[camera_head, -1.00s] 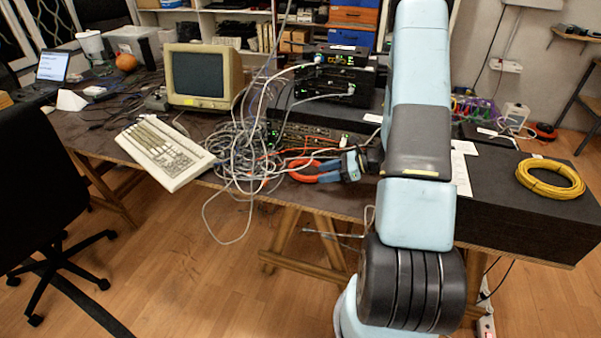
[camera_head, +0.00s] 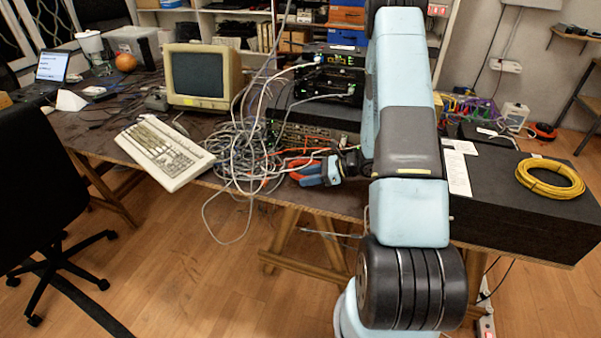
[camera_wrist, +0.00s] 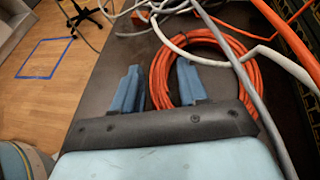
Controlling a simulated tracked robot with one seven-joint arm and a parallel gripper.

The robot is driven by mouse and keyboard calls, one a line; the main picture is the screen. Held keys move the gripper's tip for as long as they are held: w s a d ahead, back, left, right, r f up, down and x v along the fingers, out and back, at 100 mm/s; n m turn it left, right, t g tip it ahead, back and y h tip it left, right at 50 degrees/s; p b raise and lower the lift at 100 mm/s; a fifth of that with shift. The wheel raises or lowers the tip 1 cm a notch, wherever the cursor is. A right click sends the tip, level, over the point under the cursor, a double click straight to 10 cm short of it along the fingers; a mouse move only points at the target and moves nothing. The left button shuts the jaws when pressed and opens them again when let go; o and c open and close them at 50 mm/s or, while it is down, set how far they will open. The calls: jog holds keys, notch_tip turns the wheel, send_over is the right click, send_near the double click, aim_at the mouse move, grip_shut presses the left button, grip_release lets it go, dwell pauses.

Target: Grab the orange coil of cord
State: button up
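The orange coil of cord (camera_wrist: 207,45) lies on the dark table in the wrist view, a round bundle of several loops. White and grey cables cross over its upper and right parts. In the head view the coil (camera_head: 297,165) shows only in part, behind my gripper and beside the grey cable tangle. My gripper (camera_wrist: 157,66) is open, with two blue fingers apart. In the wrist view the coil's left side shows between the fingers, and the right finger overlaps the ring's inside. I cannot tell the fingertips' height or whether they touch the cord. My gripper (camera_head: 316,174) also shows in the head view.
A tangle of grey cables (camera_head: 243,150) lies left of the coil, with a keyboard (camera_head: 165,152) and monitor (camera_head: 203,76) beyond. Stacked network devices (camera_head: 318,112) stand behind it. A yellow cord coil (camera_head: 550,178) lies on a black box at right.

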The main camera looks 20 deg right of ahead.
grip_shut()
jog(key=shift+r, duration=0.1)
dwell(0.3)
